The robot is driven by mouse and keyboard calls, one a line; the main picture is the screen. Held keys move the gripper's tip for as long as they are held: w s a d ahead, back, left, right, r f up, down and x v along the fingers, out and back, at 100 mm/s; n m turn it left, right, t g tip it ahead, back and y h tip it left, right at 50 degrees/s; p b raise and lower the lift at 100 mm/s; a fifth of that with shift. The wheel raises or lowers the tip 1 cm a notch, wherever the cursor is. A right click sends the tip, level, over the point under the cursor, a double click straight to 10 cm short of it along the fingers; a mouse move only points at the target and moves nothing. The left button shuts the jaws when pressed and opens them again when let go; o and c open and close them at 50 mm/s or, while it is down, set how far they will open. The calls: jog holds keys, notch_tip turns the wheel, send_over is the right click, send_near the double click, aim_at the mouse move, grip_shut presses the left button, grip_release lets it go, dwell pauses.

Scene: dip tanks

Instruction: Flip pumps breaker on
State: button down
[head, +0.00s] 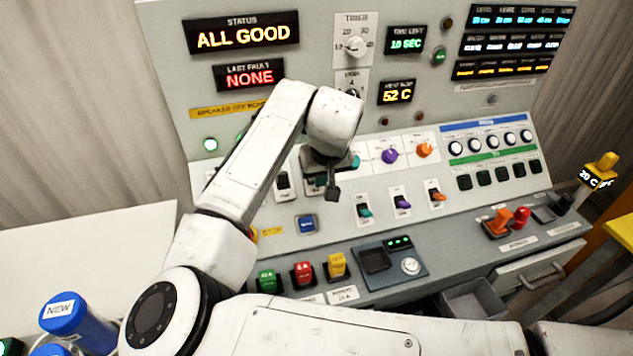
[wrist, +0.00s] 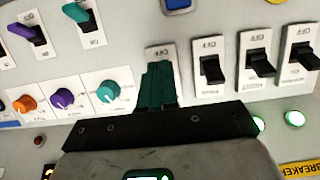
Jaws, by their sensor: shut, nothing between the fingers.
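My gripper (head: 332,190) is shut and empty, low over the sloped part of the control panel. In the wrist view its two dark green fingers (wrist: 158,85) are together in front of a white switch plate (wrist: 158,50) and hide most of it; I cannot tell whether they touch its switch. Beside that plate are three black breaker switches (wrist: 210,70), (wrist: 260,64), (wrist: 302,55) on white plates. One black switch (head: 283,181) shows left of my gripper in the head view. The small labels are unreadable, so I cannot tell which one is the pumps breaker.
Teal, purple and orange knobs (wrist: 113,90), (head: 390,156), (head: 424,150) sit beside the gripper. Small coloured toggles (head: 402,202) lie nearby. A blue button (head: 306,224) is in front. Green lamps (wrist: 294,118) are lit. The status display (head: 243,34) reads ALL GOOD.

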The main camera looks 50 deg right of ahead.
jog(key=shift+f, duration=0.6)
jog(key=shift+f+b, duration=0.35)
jog(key=shift+f, duration=0.3)
jog(key=shift+f, duration=0.35)
jog(key=shift+f, duration=0.1)
jog(key=shift+w+d+r, duration=0.2)
jog(key=shift+w+d, duration=0.15)
jog(key=shift+w, duration=0.15)
jog(key=shift+w+d+r, duration=0.15)
jog(key=shift+w+d, duration=0.15)
jog(key=shift+w, duration=0.15)
dwell(0.4)
jog(key=shift+r, duration=0.1)
jog(key=shift+s+a+r+p, duration=0.45)
jog(key=shift+s+a+p, duration=0.1)
jog(key=shift+s+p, duration=0.3)
jog(key=shift+s+a+r+p, duration=0.45)
jog(key=shift+s+a+p, duration=0.1)
jog(key=shift+s+p, duration=0.2)
